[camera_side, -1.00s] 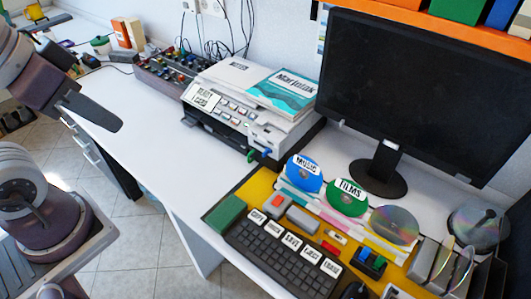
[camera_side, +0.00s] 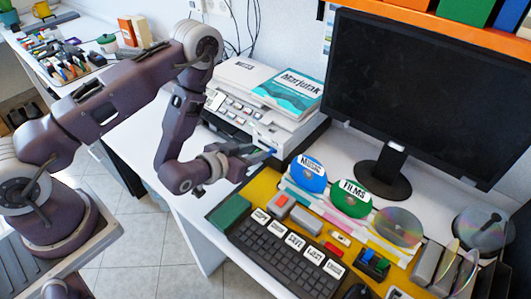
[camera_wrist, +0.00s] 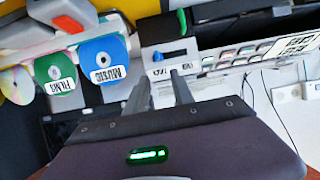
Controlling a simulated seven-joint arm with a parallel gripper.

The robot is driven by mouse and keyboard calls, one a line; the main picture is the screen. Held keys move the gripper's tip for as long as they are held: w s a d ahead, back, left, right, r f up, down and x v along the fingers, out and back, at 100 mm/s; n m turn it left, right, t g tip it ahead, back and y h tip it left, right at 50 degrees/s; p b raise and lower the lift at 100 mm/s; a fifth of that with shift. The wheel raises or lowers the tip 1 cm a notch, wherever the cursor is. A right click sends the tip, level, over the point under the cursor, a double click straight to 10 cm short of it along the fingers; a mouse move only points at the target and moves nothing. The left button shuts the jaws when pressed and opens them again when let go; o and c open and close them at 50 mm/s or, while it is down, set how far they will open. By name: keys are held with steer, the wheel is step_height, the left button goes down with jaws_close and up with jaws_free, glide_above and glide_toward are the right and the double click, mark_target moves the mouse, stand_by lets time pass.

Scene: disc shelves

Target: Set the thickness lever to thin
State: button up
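The printer (camera_side: 228,108) stands on the desk with magazines on top. The thickness lever, taken to be the blue lever (camera_wrist: 170,56), sticks out of the printer's end face in the wrist view, above a small white label plate (camera_wrist: 170,70) whose words I cannot read. A green part (camera_wrist: 182,20) shows above it in the wrist view. My gripper (camera_wrist: 158,77) is open, with a gap between its two fingers. Its tips are close to the label plate and just short of the blue lever; contact cannot be told. In the side view my gripper (camera_side: 256,157) is at the printer's right front corner.
The keyboard (camera_side: 285,258), blue MUSIC disc (camera_side: 309,174) and green FILMS disc (camera_side: 350,198) lie to the right of my gripper. The monitor (camera_side: 420,95) stands behind. A strip of white desk in front of the printer is clear.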

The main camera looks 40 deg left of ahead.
mark_target(271, 152)
steer(key=w+f, duration=0.4)
steer(key=w, duration=0.1)
steer(key=shift+t, duration=0.3)
steer(key=shift+f, duration=0.1)
jaws_close()
stand_by(1.2)
